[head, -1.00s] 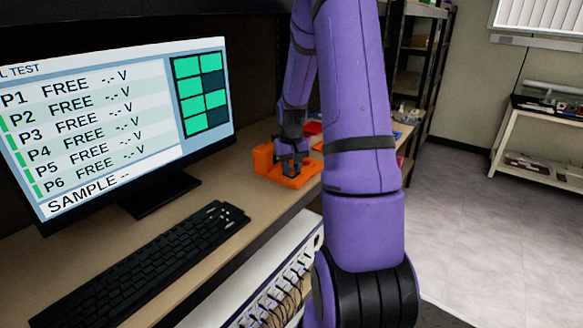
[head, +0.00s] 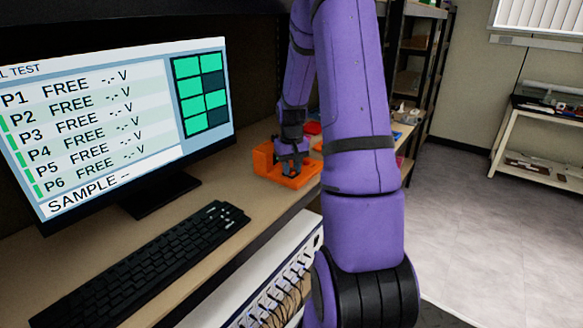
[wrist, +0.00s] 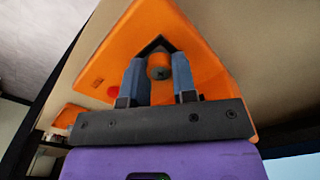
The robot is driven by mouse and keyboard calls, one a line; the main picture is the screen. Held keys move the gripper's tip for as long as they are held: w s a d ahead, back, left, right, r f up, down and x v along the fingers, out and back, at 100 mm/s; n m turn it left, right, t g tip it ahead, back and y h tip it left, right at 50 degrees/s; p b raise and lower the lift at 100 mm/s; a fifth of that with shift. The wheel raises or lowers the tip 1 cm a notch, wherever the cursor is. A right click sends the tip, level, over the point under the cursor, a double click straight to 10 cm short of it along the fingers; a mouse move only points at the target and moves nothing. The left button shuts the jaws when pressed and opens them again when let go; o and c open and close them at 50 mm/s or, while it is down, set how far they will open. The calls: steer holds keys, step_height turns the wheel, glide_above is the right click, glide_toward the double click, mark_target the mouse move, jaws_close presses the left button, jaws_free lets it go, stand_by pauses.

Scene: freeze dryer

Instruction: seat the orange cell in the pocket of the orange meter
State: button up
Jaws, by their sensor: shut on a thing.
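The orange meter (head: 262,160) sits on the bench to the right of the monitor. It has a raised block at its left and a low base, and it fills much of the wrist view (wrist: 205,55). My gripper (wrist: 158,66) points at the meter, with its two fingers over a dark recess (wrist: 152,45). The fingers are shut on the orange cell (wrist: 158,60), whose rounded end shows between them. In the head view my gripper (head: 291,168) is low over the meter's base and hides the cell. I cannot tell how deep the cell is in the pocket.
The monitor (head: 120,110) shows P1 to P6 as FREE and SAMPLE with dashes. A black keyboard (head: 145,265) lies in front of it. Small items, including a red one (head: 313,128), lie on the bench behind my arm. The bench between keyboard and meter is clear.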

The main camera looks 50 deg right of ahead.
mark_target(291, 169)
steer(key=shift+s+a+f, duration=0.1)
steer(key=shift+s+f, duration=0.2)
steer(key=shift+f, duration=0.1)
steer(key=o, duration=1)
steer(key=shift+c, duration=0.6)
steer(key=shift+r, duration=0.25)
steer(key=shift+o, duration=0.6)
steer(key=r, duration=0.7)
steer(key=shift+w+r, duration=0.3)
steer(key=shift+r, duration=0.1)
